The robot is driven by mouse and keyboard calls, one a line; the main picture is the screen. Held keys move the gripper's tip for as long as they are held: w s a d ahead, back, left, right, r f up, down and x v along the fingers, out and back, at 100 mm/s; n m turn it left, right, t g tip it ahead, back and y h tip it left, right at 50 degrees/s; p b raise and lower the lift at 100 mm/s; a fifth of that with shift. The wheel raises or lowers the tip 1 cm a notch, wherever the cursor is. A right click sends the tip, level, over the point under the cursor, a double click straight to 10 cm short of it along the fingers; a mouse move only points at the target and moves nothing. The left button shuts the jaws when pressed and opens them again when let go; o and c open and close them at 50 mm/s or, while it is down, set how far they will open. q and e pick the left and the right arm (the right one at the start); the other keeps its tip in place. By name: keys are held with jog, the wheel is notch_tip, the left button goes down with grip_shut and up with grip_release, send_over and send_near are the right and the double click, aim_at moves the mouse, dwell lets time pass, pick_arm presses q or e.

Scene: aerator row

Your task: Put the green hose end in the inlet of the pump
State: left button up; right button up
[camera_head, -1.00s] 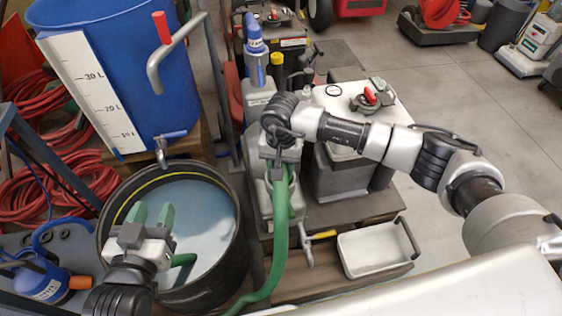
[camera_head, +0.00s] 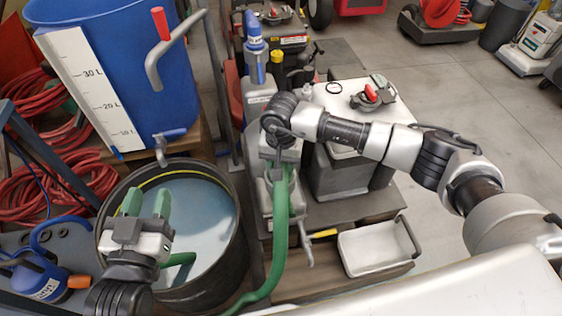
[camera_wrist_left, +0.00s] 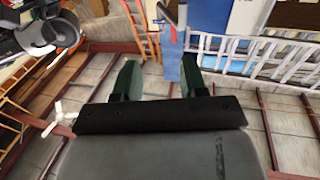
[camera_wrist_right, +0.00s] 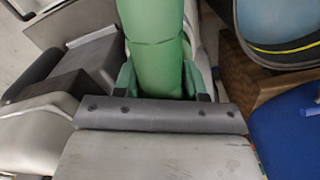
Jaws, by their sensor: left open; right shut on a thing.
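The green hose (camera_head: 281,235) hangs from my right gripper (camera_head: 280,172), which is shut on it beside a narrow grey body (camera_head: 257,98). In the right wrist view the hose (camera_wrist_right: 157,45) runs between the fingers. Its end is hidden, so I cannot tell whether it touches an inlet. A short green length (camera_head: 182,259) shows in the black tub. My left gripper (camera_head: 148,203) is open and empty over the tub's left side; its green fingers also show in the left wrist view (camera_wrist_left: 160,80). I cannot tell for sure which unit is the pump.
The black tub (camera_head: 238,262) holds pale liquid. A blue barrel (camera_head: 160,90) with a litre scale stands behind it. A blue device with an orange port (camera_head: 80,282) is at lower left. A white-topped box (camera_head: 335,100) and white tray (camera_head: 375,250) are to the right.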

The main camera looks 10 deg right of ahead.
pick_arm(q)
jog(key=shift+d+r+t, duration=0.1)
jog(key=shift+r+t, duration=0.35)
jog(key=shift+t, duration=0.15)
pick_arm(e)
jog(key=shift+f, duration=0.2)
jog(key=shift+f+b, duration=0.15)
jog(key=shift+b, duration=0.15)
jog(key=o, duration=1.1)
pick_arm(q)
jog(key=shift+d+r+t+h, duration=0.1)
jog(key=shift+r+t+h, duration=0.2)
jog(key=shift+r, duration=0.15)
pick_arm(e)
jog(key=shift+o, duration=0.2)
